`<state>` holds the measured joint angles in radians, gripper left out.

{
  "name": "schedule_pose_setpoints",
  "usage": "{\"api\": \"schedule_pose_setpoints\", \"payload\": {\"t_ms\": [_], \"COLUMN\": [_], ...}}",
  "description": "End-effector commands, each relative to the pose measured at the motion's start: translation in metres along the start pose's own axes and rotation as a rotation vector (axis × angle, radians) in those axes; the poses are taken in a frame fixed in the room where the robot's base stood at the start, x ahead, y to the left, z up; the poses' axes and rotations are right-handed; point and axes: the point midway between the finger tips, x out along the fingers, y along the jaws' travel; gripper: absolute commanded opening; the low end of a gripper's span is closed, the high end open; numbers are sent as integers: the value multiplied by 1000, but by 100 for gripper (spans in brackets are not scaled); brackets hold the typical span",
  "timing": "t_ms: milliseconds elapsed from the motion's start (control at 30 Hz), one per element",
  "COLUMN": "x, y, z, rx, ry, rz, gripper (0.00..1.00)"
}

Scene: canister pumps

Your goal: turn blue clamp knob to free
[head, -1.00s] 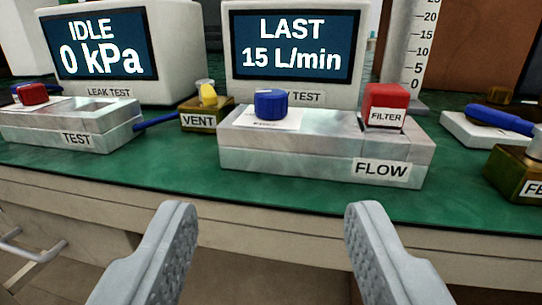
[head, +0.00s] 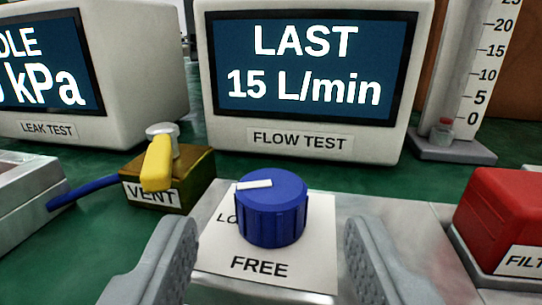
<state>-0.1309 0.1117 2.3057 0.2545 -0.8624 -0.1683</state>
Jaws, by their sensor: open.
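The blue clamp knob (head: 272,210) stands upright on a white label plate (head: 312,262) on the metal flow block (head: 385,222). Its white pointer mark (head: 254,184) points left, toward the partly hidden lettering that starts "LO". The word FREE (head: 259,268) is printed on the plate's near side. My gripper (head: 262,245) is open, with one finger to the left of the knob and one to the right. Neither finger appears to touch the knob.
A red FILTER block (head: 500,215) stands to the right. A brass VENT valve with a yellow lever (head: 157,162) is at the left, with a blue hose (head: 82,190). The flow test monitor (head: 315,75) stands behind, reading LAST 15 L/min. A scale column (head: 465,80) is at back right.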

Motion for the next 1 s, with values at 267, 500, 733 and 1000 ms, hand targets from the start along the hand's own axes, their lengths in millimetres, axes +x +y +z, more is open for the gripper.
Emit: {"api": "schedule_pose_setpoints", "payload": {"t_ms": [267,500,733,1000], "x": [29,34,34,34], "y": [0,0,0,0], "z": [0,0,0,0], "rx": [1,1,1,1], "ry": [0,0,0,1], "rz": [1,1,0,-2], "gripper": [50,50,33,6]}}
